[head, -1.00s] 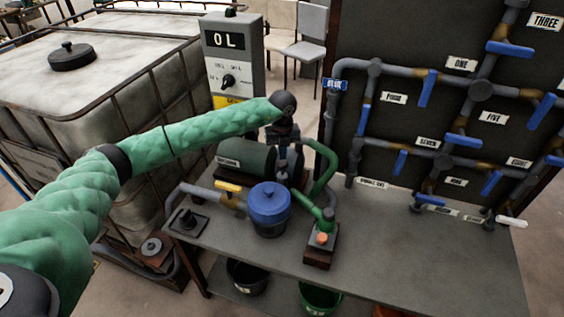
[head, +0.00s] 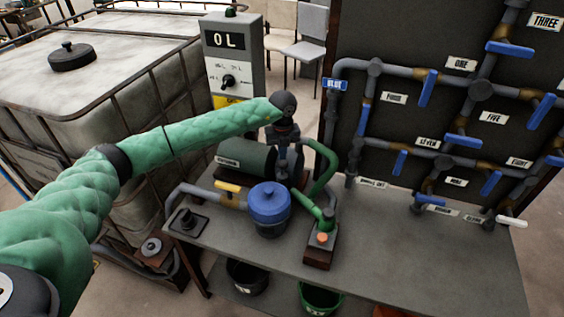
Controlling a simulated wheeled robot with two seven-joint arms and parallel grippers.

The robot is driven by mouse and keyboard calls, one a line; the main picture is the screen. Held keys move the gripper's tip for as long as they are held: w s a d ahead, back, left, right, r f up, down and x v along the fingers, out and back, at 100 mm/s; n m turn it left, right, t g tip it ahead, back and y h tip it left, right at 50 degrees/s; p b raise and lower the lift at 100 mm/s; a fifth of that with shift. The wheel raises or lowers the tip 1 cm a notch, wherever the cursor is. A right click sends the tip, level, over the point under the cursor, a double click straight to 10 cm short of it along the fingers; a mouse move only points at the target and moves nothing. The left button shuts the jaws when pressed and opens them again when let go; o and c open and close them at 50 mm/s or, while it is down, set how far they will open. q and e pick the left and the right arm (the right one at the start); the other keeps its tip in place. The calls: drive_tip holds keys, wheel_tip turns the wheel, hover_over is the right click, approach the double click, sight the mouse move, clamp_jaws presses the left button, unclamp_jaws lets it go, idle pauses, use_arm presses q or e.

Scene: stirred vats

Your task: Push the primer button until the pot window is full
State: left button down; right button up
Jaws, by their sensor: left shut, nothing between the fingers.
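The pot with a blue lid (head: 269,203) stands upright on the grey bench, with a pipe running into it from the left. I cannot make out the level in a pot window. An orange-topped button (head: 322,238) sits on a small dark red block right of the pot, and a black knob (head: 188,220) sits on a black plate to its left. I cannot tell which is the primer button. My left gripper (head: 284,170) is shut and empty. It points down behind the pot, beside the dark green motor (head: 246,158), apart from the orange button and the knob. My right gripper is not in view.
A yellow-handled valve (head: 228,187) is on the pipe left of the pot. A green hose (head: 325,168) curves beside my left gripper. A board of labelled pipes with blue handles (head: 428,88) stands behind. The bench front right (head: 430,255) is clear.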

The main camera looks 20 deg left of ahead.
sight(282, 162)
use_arm(q)
drive_tip(key=shift+f, duration=0.15)
idle(0.3)
drive_tip(key=shift+f+b, duration=1.55)
drive_tip(key=shift+f, duration=0.45)
drive_tip(key=shift+r+p, duration=0.55)
drive_tip(key=shift+r, duration=1.4)
drive_tip(key=shift+f, duration=0.15)
drive_tip(key=shift+f+b, duration=1.3)
drive_tip(key=shift+f, duration=0.5)
drive_tip(key=shift+r+p, duration=0.5)
drive_tip(key=shift+r, duration=1.45)
drive_tip(key=shift+f, duration=0.15)
